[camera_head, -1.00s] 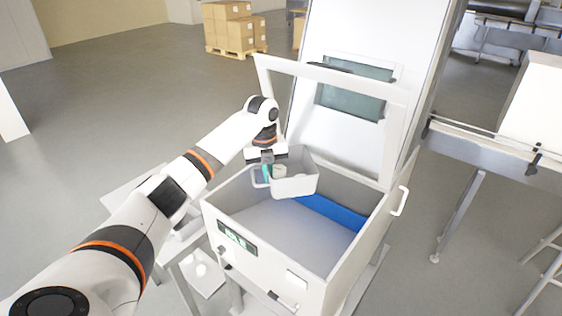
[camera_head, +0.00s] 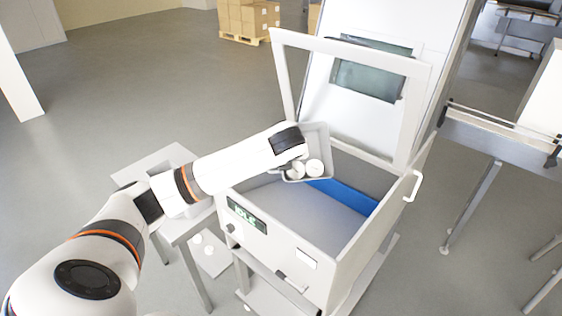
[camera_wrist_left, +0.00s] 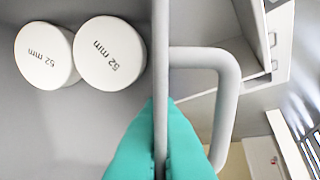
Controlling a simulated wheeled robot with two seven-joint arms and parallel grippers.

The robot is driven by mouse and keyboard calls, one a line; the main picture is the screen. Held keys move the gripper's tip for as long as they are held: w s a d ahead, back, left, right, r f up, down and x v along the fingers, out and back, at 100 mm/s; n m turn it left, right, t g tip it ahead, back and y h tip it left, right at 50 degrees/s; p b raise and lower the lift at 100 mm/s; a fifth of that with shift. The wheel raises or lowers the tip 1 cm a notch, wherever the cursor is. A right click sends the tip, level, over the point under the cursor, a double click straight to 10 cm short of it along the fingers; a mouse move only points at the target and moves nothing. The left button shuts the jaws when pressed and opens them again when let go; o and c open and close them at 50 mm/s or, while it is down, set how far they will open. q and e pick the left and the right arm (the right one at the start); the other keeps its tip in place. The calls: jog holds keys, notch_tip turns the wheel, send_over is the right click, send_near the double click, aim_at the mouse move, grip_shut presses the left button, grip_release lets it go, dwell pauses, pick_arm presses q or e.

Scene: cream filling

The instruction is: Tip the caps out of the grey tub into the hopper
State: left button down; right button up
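The grey tub (camera_head: 319,138) is over the back left part of the hopper (camera_head: 285,240), tilted with its open side toward the head camera. Two white caps (camera_head: 315,168) show at its lower edge; they also show in the left wrist view (camera_wrist_left: 109,53), marked "52 mm", against the grey tub wall. My left gripper's teal fingers (camera_wrist_left: 161,150) are shut on the tub's thin wall (camera_wrist_left: 160,60), beside its looped handle (camera_wrist_left: 228,100). In the head view my wrist hides these fingers. The hopper is open, with a blue strip inside; no caps are visible on its floor. My right gripper is not in view.
A raised white lid frame (camera_head: 415,115) stands behind the hopper opening. A handle (camera_head: 413,186) sticks out on the hopper's right. A small grey table (camera_head: 150,165) stands to the left, with white round things (camera_head: 197,239) low beside it. A conveyor (camera_head: 500,130) is at right.

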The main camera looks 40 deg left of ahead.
aim_at(282, 172)
pick_arm(q)
jog(key=shift+s+d+f+t+y+b, duration=0.15)
jog(key=shift+t+y+b, duration=0.3)
jog(key=shift+b, duration=1.3)
jog(key=shift+s+d+f+t+y+b, duration=0.1)
jog(key=shift+f+t+y+b, duration=0.25)
jog(key=shift+b, duration=1.4)
jog(key=shift+f+t+y+b, duration=0.15)
jog(key=shift+t+y+b, duration=0.25)
notch_tip(282, 172, down, 2)
jog(key=t+y+b, duration=0.6)
jog(key=b, duration=0.6)
jog(key=shift+m+t, duration=0.3)
jog(key=shift+t, duration=0.1)
jog(key=shift+t+y+b, duration=0.4)
jog(key=shift+b, duration=0.45)
